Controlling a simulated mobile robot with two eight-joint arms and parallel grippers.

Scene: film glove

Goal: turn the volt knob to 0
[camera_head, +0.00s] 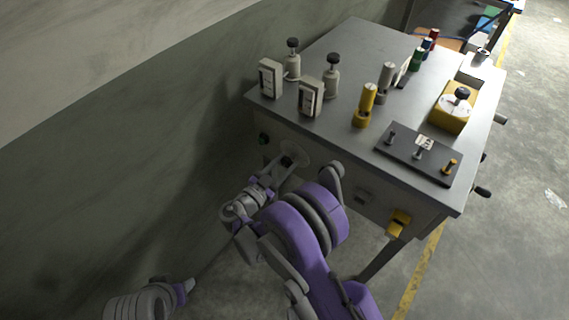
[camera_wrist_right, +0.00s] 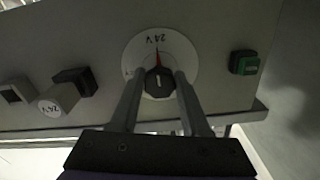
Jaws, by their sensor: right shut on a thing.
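The volt knob (camera_wrist_right: 158,82) is a black round knob with a pale line, on a white round dial (camera_wrist_right: 184,58) marked "24 V". A red mark on the dial sits just above the knob in the wrist view. In the head view the dial (camera_head: 299,154) is on the table's front panel. My right gripper (camera_head: 284,165) is at the dial; in the wrist view its two fingers (camera_wrist_right: 158,84) are closed on the sides of the knob. Part of my left arm (camera_head: 150,302) shows at the bottom left; its jaw state is unclear.
A green button (camera_wrist_right: 243,63) is beside the dial. Other panel parts include a black-and-grey knob (camera_wrist_right: 74,82) and a yellow one (camera_head: 398,222). The metal table (camera_head: 345,55) carries grey posts, a yellow box (camera_head: 453,108) and a dark plate (camera_head: 405,160). A wall (camera_head: 110,140) stands at left.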

